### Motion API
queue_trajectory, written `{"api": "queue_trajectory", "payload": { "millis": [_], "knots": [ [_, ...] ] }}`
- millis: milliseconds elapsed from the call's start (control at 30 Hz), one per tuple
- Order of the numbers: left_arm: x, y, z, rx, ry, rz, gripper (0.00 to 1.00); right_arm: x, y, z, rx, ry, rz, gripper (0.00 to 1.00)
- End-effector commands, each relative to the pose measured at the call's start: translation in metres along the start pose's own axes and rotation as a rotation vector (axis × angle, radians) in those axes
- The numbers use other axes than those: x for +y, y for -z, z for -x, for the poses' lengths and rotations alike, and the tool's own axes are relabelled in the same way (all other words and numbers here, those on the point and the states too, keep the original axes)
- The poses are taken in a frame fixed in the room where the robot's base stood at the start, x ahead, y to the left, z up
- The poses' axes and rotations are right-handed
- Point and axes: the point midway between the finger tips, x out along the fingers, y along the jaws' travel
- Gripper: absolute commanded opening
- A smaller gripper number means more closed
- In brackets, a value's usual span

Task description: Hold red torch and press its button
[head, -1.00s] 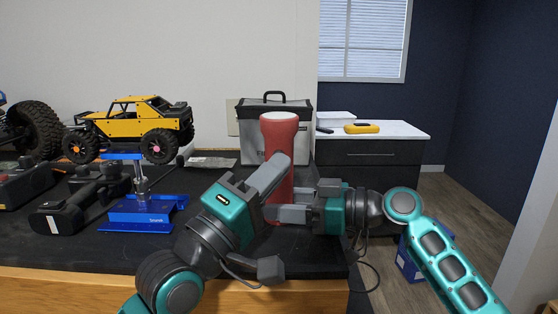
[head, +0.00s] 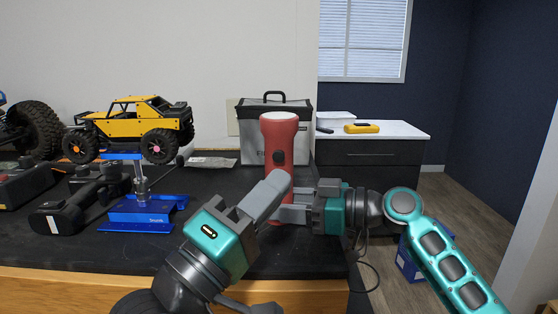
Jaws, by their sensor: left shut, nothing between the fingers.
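The red torch (head: 282,132) stands upright near the right end of the dark bench top, its wider head at the top. Its dark button (head: 279,157) shows on the side facing me. My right gripper (head: 290,207) comes in from the right and is shut on the torch's lower body, which its fingers partly hide. My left gripper (head: 276,184) is shut and empty. Its fingertips are just below the button in the picture, in front of the torch; I cannot tell if they touch it.
A yellow model truck (head: 135,128) rests on a blue stand (head: 142,212) at the left. A black power tool (head: 68,213) lies left of the stand. A grey bag (head: 246,133) stands behind the torch. The bench's front edge (head: 60,281) is close to me.

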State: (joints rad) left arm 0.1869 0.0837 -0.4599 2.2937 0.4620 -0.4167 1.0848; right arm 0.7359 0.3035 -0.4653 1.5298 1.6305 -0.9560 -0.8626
Motion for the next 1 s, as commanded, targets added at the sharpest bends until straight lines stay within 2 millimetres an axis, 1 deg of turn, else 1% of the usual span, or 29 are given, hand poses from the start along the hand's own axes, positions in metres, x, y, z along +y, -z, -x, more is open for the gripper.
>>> {"api": "queue_trajectory", "payload": {
  "millis": [167,200,500,733,800,867,967,1000],
  "knots": [
    [0.0,0.0,0.0,0.0,0.0,0.0,0.0,0.0,0.0,0.0,0.0,0.001,0.0,0.34],
    [0.0,0.0,0.0,0.0,0.0,0.0,0.0,0.0,0.0,0.0,0.0,0.001,0.0,0.52],
    [0.0,0.0,0.0,0.0,0.0,-0.001,0.0,0.0,0.0,0.0,0.0,0.0,0.0,0.81],
    [0.0,0.0,0.0,0.0,0.0,-0.001,0.0,0.0,0.0,0.0,0.0,0.0,0.0,0.81],
    [0.0,0.0,0.0,0.0,0.0,-0.001,0.0,0.0,0.0,0.003,0.0,-0.001,0.0,0.81],
    [0.0,0.0,0.0,0.0,0.0,-0.001,0.0,0.001,-0.001,0.009,0.0,-0.002,-0.001,0.81],
    [0.0,0.0,0.0,0.0,0.0,-0.001,0.0,0.001,-0.001,0.024,-0.001,-0.002,-0.001,0.81],
    [0.0,0.0,0.0,0.0,0.0,-0.001,0.0,0.001,-0.001,0.032,-0.002,-0.004,0.0,0.81]
  ]
}}
